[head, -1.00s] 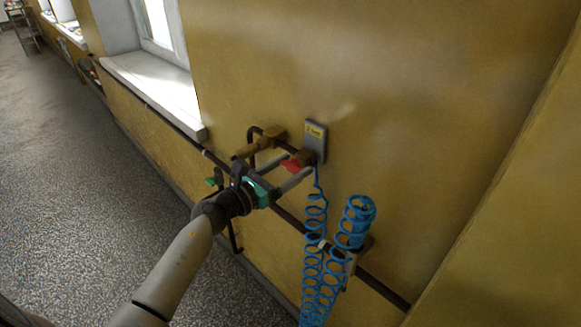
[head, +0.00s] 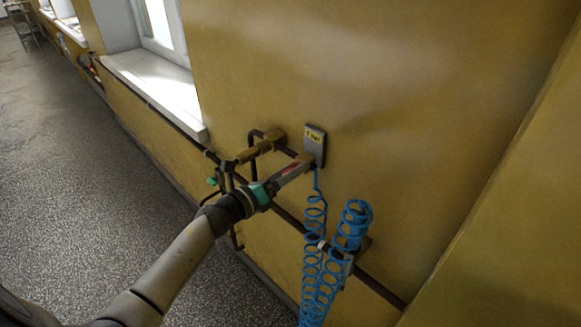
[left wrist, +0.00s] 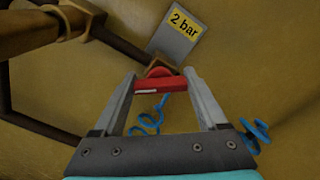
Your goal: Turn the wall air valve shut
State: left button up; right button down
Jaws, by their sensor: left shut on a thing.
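The wall air valve has a red handle (head: 291,169), which also shows in the left wrist view (left wrist: 158,84) as a red bar lying across between the two fingers. My left gripper (head: 297,164) is at the valve in front of the wall, its fingers on either side of the red handle. In the left wrist view the gripper (left wrist: 160,80) is shut on the handle's two ends. A grey plate (head: 314,145) with a yellow "2 bar" label (left wrist: 184,21) is just behind the valve. My right gripper is not in view.
A blue coiled hose (head: 313,255) hangs below the valve, with more coils on a bracket (head: 357,250) to the right. Dark pipes (head: 375,285) and a brass fitting (head: 262,148) run along the yellow wall. A window sill (head: 155,90) juts out at upper left. The floor at left is clear.

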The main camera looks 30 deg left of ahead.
pick_arm(q)
jog(key=n+p, duration=0.2)
jog(key=n, duration=0.3)
jog(key=shift+n, duration=0.3)
jog(key=shift+n+p, duration=0.8)
jog(key=shift+n, duration=1.5)
jog(key=o, duration=1.3)
jog(key=shift+s, duration=0.1)
jog(key=v, duration=1.5)
jog(key=shift+a, duration=0.15)
